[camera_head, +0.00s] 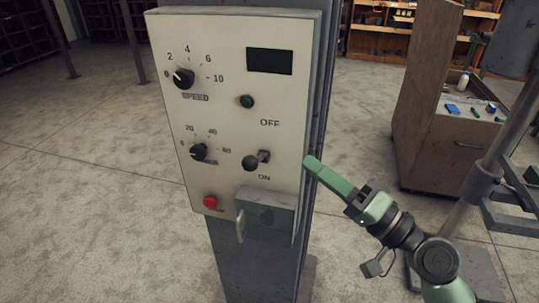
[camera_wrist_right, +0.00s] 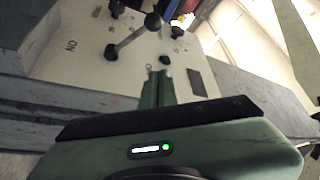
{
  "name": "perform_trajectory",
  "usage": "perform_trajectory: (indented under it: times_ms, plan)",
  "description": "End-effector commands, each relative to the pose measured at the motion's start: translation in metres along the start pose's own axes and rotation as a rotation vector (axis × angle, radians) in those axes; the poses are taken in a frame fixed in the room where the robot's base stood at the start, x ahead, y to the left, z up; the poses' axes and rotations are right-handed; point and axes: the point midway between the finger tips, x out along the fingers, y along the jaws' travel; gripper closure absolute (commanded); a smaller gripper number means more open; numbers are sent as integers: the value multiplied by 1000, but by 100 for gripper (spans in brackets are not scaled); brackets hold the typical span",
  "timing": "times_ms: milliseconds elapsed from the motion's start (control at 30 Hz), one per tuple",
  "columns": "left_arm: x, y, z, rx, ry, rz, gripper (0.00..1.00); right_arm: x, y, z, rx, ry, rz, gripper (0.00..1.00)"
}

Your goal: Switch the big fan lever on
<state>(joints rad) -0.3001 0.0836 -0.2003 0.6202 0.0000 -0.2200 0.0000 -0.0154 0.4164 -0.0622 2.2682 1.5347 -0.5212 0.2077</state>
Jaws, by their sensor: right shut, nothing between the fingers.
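The lever (camera_head: 262,157) is a dark rod with a ball end, sticking out of the pale control panel (camera_head: 225,125) between the labels OFF above and ON below. In the right wrist view the lever (camera_wrist_right: 133,36) stands out from its round base, with ON printed to its left. Its exact tilt is hard to tell. My right gripper (camera_head: 313,165) is green, shut and empty, just right of the panel's edge at about the lever's height. In the wrist view its fingertips (camera_wrist_right: 158,76) are below the lever and apart from it. My left gripper is not in view.
A brown cabinet (camera_head: 425,95) stands right. Floor at left is clear.

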Motion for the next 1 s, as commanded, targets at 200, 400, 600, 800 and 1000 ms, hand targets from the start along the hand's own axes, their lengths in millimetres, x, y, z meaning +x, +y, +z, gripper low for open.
perform_trajectory:
  times_ms: [200,400,600,800,1000]
  plan:
    - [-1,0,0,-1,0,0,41,1,0,0,0,1,1,100]
    - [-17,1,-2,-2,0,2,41,21,-3,-4,2,3,0,100]
    - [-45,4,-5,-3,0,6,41,63,-6,-4,4,3,-1,100]
    - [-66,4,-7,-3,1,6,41,104,-4,-3,3,1,0,100]
    - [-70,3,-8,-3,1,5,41,91,1,27,3,0,5,100]
